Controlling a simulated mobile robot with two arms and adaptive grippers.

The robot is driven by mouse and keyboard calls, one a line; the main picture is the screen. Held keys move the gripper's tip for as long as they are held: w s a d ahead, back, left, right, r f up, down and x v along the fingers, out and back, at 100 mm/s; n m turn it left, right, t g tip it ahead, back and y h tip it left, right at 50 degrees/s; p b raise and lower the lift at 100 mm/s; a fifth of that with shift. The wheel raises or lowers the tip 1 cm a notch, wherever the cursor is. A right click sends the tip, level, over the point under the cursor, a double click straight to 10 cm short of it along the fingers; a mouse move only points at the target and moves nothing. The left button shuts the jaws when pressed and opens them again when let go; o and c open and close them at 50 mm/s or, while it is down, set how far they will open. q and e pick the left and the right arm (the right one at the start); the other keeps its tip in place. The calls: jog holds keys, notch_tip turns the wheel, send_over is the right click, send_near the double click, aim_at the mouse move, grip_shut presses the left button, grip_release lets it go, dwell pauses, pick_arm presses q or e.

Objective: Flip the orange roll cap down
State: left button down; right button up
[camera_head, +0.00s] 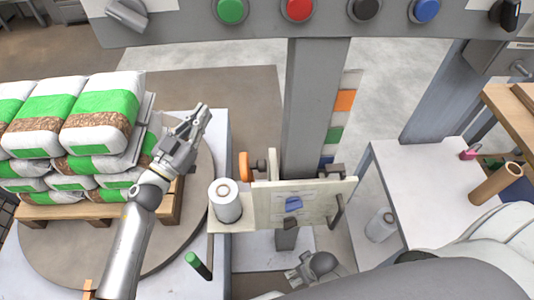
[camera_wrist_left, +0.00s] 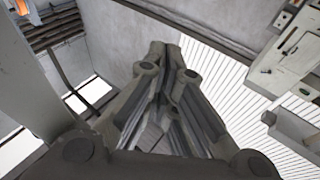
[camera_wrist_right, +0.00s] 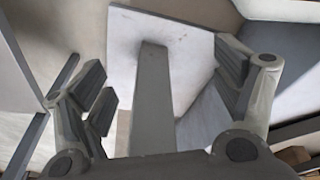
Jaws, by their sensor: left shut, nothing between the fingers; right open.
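The orange roll cap (camera_head: 244,166) stands upright in the head view, just behind the white film roll (camera_head: 225,200) and left of the grey column. My left gripper (camera_head: 201,112) is shut and empty, above and to the left of the cap and apart from it. Its closed fingers fill the middle of the left wrist view (camera_wrist_left: 165,50). An orange patch shows in that view's top left corner; I cannot tell whether it is the cap. My right gripper (camera_head: 312,267) is low in the middle of the head view. Its fingers are spread and empty in the right wrist view (camera_wrist_right: 165,85).
A pallet (camera_head: 95,207) of stacked bags stands at the left. The grey column (camera_head: 307,110) rises behind a pale panel (camera_head: 265,205) with a handle. A green-tipped post (camera_head: 196,264) stands in front. A white table (camera_head: 405,175) is at the right.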

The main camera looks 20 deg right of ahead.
pick_arm(q)
jog(key=s+d+r+m+g+h, duration=0.3)
jog(key=s+d+r+m+g, duration=0.35)
jog(key=g, duration=0.45)
jog(key=s+f+m+g+y, duration=0.1)
jog(key=f+g+y, duration=0.1)
jog(key=s+f+m+g+y, duration=0.1)
jog(key=m+y, duration=0.1)
jog(key=y, duration=0.1)
jog(key=s+f+m+g+y, duration=0.1)
jog(key=f+g+y, duration=0.1)
jog(key=shift+s+a+f+m+g, duration=0.15)
jog(key=shift+f+m+g, duration=0.1)
jog(key=shift+f+g, duration=0.05)
jog(key=shift+a+f+y, duration=0.4)
jog(key=shift+a+y, duration=0.25)
jog(key=shift+y, duration=0.25)
pick_arm(e)
jog(key=shift+s+f, duration=0.45)
jog(key=shift+s, duration=0.25)
